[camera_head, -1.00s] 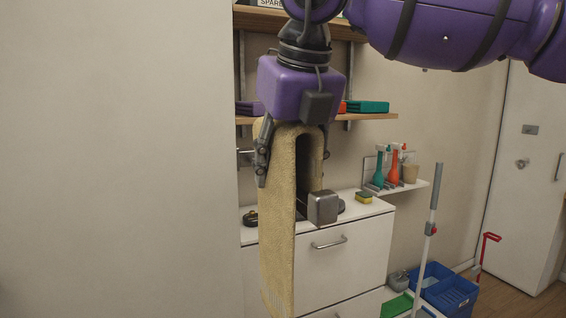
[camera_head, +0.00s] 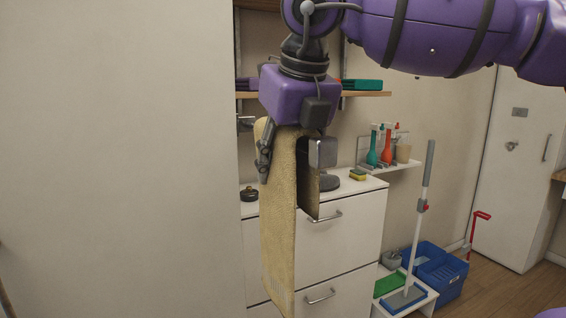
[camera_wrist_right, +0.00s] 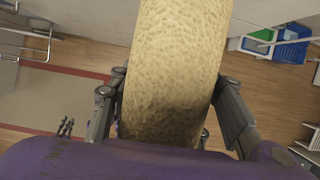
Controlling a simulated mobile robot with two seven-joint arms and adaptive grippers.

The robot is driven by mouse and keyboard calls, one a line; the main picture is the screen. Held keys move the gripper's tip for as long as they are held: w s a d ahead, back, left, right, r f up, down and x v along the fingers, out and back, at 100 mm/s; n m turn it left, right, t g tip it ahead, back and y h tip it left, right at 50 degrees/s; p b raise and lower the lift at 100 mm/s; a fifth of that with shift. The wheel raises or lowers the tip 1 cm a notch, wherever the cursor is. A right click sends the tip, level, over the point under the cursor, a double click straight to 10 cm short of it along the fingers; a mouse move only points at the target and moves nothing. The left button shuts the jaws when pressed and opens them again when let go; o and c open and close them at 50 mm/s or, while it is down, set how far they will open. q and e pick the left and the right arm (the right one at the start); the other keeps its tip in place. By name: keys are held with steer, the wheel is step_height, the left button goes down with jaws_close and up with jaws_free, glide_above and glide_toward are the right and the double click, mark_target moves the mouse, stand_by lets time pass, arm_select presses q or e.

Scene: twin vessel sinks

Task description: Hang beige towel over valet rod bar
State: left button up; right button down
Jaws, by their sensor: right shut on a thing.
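The beige towel (camera_head: 277,225) hangs folded in an arch from my right gripper (camera_head: 293,150), with a long near side and a shorter far side. My right gripper is shut on the towel, its fingers along both sides, as the right wrist view also shows (camera_wrist_right: 170,85). A small dark two-pronged shape, seemingly my left gripper (camera_wrist_right: 65,127), shows far off in the right wrist view.
A white drawer cabinet (camera_head: 345,240) stands behind the towel, with a yellow sponge (camera_head: 358,174) on top. A wall shelf (camera_head: 388,164) holds bottles. A mop (camera_head: 422,205) and blue bucket (camera_head: 440,275) stand right. A large plain pale surface (camera_head: 115,160) fills the left.

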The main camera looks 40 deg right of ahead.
stand_by(0.3)
steer(key=c, duration=1.2)
jaws_free()
steer(key=o, duration=0.3)
steer(key=shift+o, duration=0.3)
steer(key=shift+f, duration=0.1)
steer(key=v, duration=1.2)
steer(key=shift+s, duration=0.1)
